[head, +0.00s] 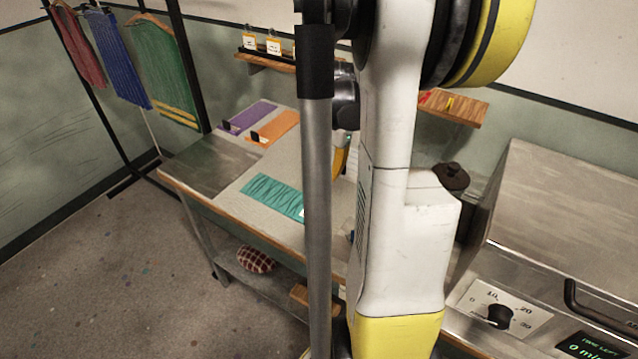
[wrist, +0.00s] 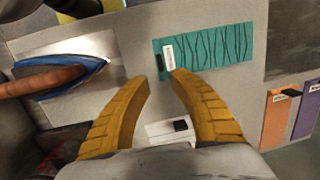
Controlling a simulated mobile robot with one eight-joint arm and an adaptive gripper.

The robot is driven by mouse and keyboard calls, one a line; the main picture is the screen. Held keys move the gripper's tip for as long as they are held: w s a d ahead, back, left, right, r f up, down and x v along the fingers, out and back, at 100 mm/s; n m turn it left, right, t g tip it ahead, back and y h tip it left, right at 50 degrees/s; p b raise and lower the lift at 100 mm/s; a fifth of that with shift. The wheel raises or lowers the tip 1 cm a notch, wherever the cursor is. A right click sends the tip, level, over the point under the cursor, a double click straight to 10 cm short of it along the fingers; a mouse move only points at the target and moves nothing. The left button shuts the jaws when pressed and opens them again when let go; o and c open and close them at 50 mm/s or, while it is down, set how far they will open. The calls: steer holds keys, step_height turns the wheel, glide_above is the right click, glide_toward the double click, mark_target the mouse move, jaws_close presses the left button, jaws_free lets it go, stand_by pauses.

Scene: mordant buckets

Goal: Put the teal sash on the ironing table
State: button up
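The teal sash (head: 272,196) lies flat on the pale top of the table (head: 232,196), near its front edge. In the wrist view the sash (wrist: 222,48) has dark wavy lines and a white label and a dark clip at its left end. My gripper (wrist: 160,82) is open and empty above the table, its two yellow fingers apart. The right fingertip is just below the label end in the picture; the height gap cannot be told. In the head view my column and arm hide most of the gripper and the sash's right end.
An iron (wrist: 60,78) with a blue body lies on the table, left of the fingers. A white card (wrist: 172,132) lies below them. Orange (head: 275,128) and purple (head: 250,117) cloths lie at the back. A clothes rack (head: 187,60) stands left; a metal machine (head: 560,235) stands right.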

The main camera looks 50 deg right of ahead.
steer(key=w+a+r+n+t+h, duration=0.15)
steer(key=a+r+n, duration=0.25)
steer(key=a, duration=0.5)
steer(key=w+a+r+n+t+h, duration=0.15)
steer(key=a+r+n, duration=0.25)
steer(key=a, duration=0.5)
steer(key=s+a+r+n+t+y, duration=0.1)
steer(key=s+a+r+n+t, duration=0.1)
steer(key=a+n, duration=0.7)
steer(key=s+a+t, duration=0.1)
steer(key=a, duration=0.5)
steer(key=shift+s+y, duration=0.15)
steer(key=shift+y, duration=0.15)
steer(key=shift+f, duration=0.1)
